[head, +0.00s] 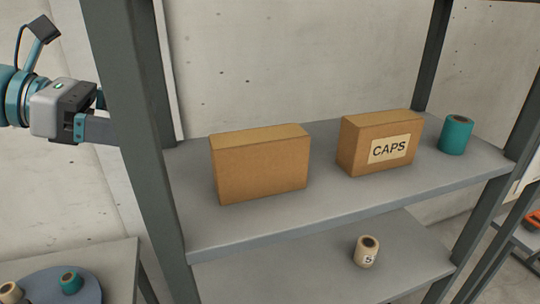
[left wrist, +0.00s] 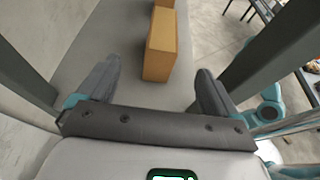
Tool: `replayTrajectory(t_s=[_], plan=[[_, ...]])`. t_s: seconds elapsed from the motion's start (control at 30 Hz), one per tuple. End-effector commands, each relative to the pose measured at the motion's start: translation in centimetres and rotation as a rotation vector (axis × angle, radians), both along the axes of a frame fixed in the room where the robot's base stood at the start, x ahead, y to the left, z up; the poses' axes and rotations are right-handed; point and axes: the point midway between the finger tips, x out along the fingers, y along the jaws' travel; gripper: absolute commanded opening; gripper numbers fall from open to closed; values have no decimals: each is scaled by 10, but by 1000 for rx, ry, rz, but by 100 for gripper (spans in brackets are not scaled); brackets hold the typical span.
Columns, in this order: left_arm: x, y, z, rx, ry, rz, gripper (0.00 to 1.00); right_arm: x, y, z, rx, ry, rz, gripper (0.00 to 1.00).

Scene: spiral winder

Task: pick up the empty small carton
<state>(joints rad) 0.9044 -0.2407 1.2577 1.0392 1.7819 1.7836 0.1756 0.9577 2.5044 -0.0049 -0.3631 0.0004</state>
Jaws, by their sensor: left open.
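A plain brown carton (head: 260,165) stands shut on the upper grey shelf in the head view. To its right is another brown carton (head: 380,142) with a CAPS label; whether either is empty does not show. In the left wrist view the nearer carton (left wrist: 160,52) lies ahead of the fingertips, between their lines, with another carton (left wrist: 165,3) partly cut off beyond it. My left gripper (head: 100,128) is left of the shelf, its fingertips hidden by the post. The left wrist view shows it (left wrist: 157,75) open and empty, apart from the carton. My right gripper is out of view.
A dark shelf post (head: 130,120) stands between my left gripper and the plain carton in the head view. A teal spool (head: 456,135) stands at the shelf's right end. A beige spool (head: 367,251) is on the lower shelf. Room shows before the cartons.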

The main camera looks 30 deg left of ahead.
Motion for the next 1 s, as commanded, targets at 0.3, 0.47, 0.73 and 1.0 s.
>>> replayTrajectory(t_s=[0.3,0.47,0.73,1.0], plan=[[16,-19,-10,0,-4,-8,94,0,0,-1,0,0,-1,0],[41,-39,-21,-2,-1,-7,94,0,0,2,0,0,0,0],[72,-64,-36,0,-1,-2,94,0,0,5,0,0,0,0],[97,-86,-48,-1,1,-5,94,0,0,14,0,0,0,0]])
